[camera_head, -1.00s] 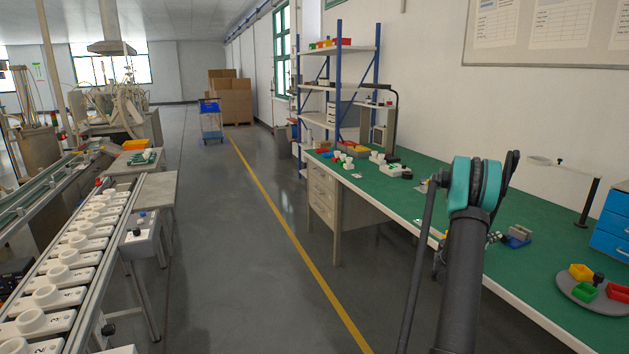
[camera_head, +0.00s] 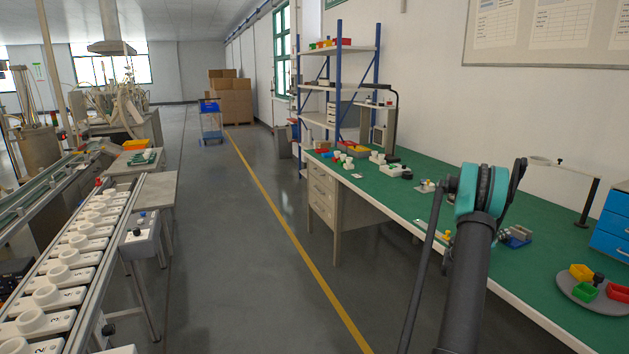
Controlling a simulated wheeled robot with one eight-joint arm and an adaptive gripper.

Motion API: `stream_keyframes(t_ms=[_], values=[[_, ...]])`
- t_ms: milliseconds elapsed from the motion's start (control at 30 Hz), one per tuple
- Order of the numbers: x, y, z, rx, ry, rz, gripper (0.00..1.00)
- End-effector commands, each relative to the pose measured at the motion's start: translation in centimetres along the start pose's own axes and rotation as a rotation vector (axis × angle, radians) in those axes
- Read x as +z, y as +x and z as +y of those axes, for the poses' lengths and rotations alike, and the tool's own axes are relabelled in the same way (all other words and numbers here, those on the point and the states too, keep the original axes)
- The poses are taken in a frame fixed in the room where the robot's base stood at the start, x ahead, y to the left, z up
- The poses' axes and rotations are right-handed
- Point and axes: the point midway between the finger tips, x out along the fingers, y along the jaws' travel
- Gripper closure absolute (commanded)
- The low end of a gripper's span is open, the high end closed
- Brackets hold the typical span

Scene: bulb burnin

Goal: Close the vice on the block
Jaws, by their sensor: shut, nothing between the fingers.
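The vice (camera_head: 516,241) is a small blue fixture on the green bench, right of my raised arm. A greyish-tan block (camera_head: 521,231) sits at its top. At this size I cannot tell whether the jaws touch the block or a gap remains. A small grey part shows at the vice's left side, close to my arm; I cannot tell what it is. My dark arm with its teal joint stands in front of the bench and hides the area left of the vice. My gripper cannot be made out; it seems hidden behind the arm.
The green bench (camera_head: 560,240) runs along the right wall. A round grey tray (camera_head: 567,294) with coloured bins lies at front right, near blue drawers (camera_head: 612,225). A black stand (camera_head: 590,203) rises behind. A conveyor (camera_head: 68,255) runs along the left; the aisle floor is clear.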

Motion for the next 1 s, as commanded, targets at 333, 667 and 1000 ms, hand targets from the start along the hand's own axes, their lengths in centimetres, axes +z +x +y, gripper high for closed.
stream_keyframes(t_ms=[333,667,1000], values=[[-0.1,0.0,-0.1,0.0,0.001,0.001,1.0],[0.0,0.0,-0.6,0.0,0.001,0.001,1.0],[0.2,0.0,-1.5,-0.001,0.0,0.0,1.0]])
